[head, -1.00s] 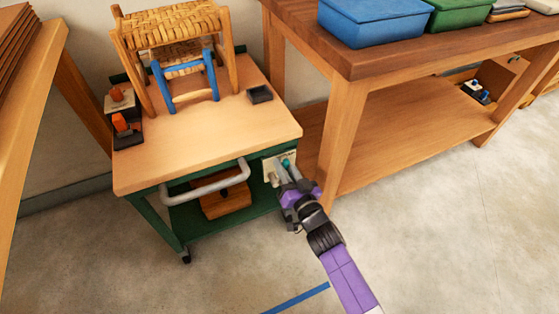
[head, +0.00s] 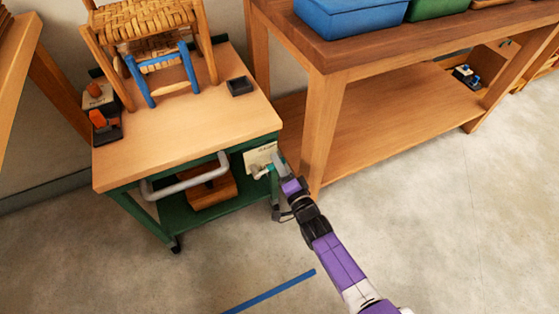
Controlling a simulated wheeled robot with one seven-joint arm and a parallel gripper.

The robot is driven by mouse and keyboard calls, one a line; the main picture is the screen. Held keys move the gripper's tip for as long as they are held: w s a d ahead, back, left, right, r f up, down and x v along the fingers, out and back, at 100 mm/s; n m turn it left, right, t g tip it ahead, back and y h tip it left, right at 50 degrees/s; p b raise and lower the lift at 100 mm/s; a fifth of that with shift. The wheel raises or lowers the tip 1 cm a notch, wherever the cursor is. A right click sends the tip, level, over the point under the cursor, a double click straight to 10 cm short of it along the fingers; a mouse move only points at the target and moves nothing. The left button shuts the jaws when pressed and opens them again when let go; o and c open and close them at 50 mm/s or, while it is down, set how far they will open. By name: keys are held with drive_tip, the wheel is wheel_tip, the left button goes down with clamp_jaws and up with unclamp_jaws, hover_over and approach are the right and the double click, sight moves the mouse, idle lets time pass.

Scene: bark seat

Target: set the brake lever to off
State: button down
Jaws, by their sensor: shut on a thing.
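The brake lever (head: 269,168) has a teal part and sits at a pale plate (head: 259,156) on the right front of the green cart (head: 133,205). My gripper (head: 273,169) reaches in from the lower right and is shut on the lever. The fingers hide part of the lever. The lettering on the plate is too small to read.
The cart's wooden top (head: 180,130) bears a woven-seat chair (head: 150,20), a blue frame (head: 162,75) and a small dark tray (head: 240,86). A grey handle (head: 187,183) juts from its front. A wooden workbench (head: 325,120) stands close on the right. The floor in front is open.

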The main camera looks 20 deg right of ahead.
drive_tip(key=shift+d+f+m, duration=0.15)
drive_tip(key=shift+f+m, duration=0.45)
drive_tip(key=shift+m, duration=0.1)
drive_tip(key=c, duration=1.3)
unclamp_jaws()
drive_tip(key=shift+s, duration=0.15)
drive_tip(key=s+p, duration=0.1)
drive_tip(key=s, duration=0.6)
drive_tip(key=shift+s+p, duration=0.3)
drive_tip(key=shift+p, duration=0.05)
